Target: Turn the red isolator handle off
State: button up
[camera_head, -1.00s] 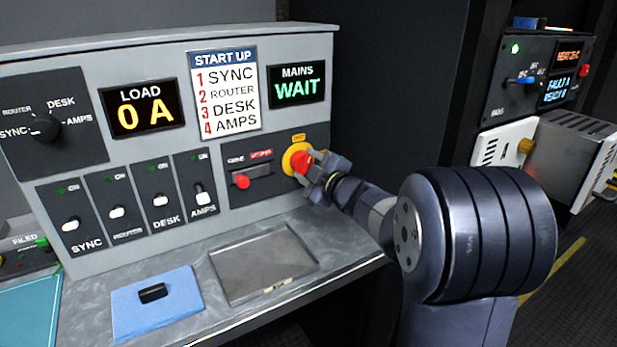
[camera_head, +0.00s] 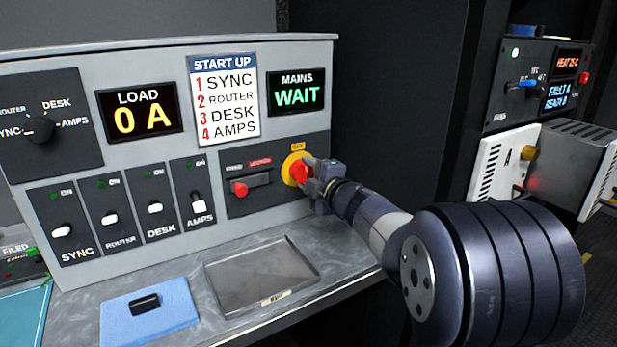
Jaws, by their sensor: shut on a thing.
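The red isolator handle (camera_head: 301,173) sits on a round yellow plate (camera_head: 289,162) at the right of the grey console's front panel. My gripper (camera_head: 308,174) reaches it from the right and is shut on it. The fingers hide part of the handle, and its exact angle is hard to read. A small label above the plate is too small to read with certainty. The LOAD display (camera_head: 140,111) reads 0 A, and the MAINS display (camera_head: 297,92) reads WAIT.
Left of the isolator is a small red slide knob (camera_head: 239,188). Several toggle switches (camera_head: 112,219) and a rotary selector (camera_head: 41,128) are further left. A shallow metal tray (camera_head: 262,276) and a blue pad (camera_head: 150,312) with a black piece (camera_head: 145,302) lie on the desk below.

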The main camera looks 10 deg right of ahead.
jog(key=shift+r, duration=0.15)
jog(key=o, duration=0.9)
jog(key=shift+o, duration=0.2)
jog(key=shift+s, duration=0.1)
jog(key=v, duration=1)
jog(key=shift+s+p, duration=0.3)
jog(key=shift+p, duration=0.15)
jog(key=shift+w+d, duration=0.1)
jog(key=b+x, duration=0.1)
jog(key=x, duration=0.9)
jog(key=shift+w, duration=0.35)
jog(key=shift+s, duration=0.1)
